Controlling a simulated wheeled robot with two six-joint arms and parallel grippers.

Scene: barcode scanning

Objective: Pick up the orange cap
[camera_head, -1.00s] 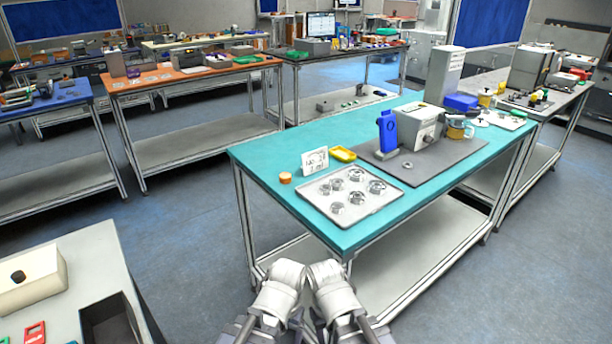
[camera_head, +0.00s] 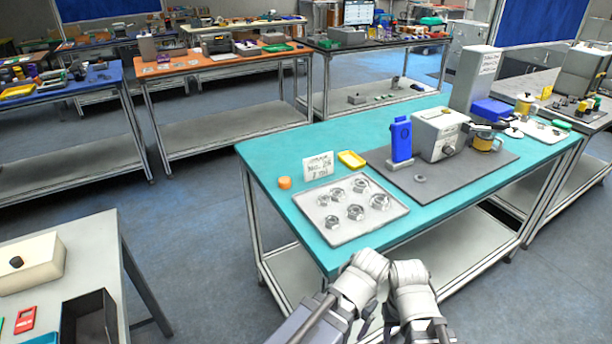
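The orange cap (camera_head: 284,183) is a small round piece. It lies on the teal table (camera_head: 262,153) near its left edge, left of a white sign card. My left gripper (camera_head: 374,264) and my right gripper (camera_head: 404,268) are close together at the bottom of the head view, by the table's front corner. Both are well apart from the cap, to its lower right. Their fingertips do not show clearly, so I cannot tell whether they are open or shut. Nothing is seen in them.
A white tray (camera_head: 312,207) with several metal nuts lies right of the cap. The sign card (camera_head: 318,167) and a yellow dish (camera_head: 351,158) stand behind the tray. A blue device (camera_head: 401,139) and a grey box machine (camera_head: 437,133) are on a dark mat. Open floor lies left of the table.

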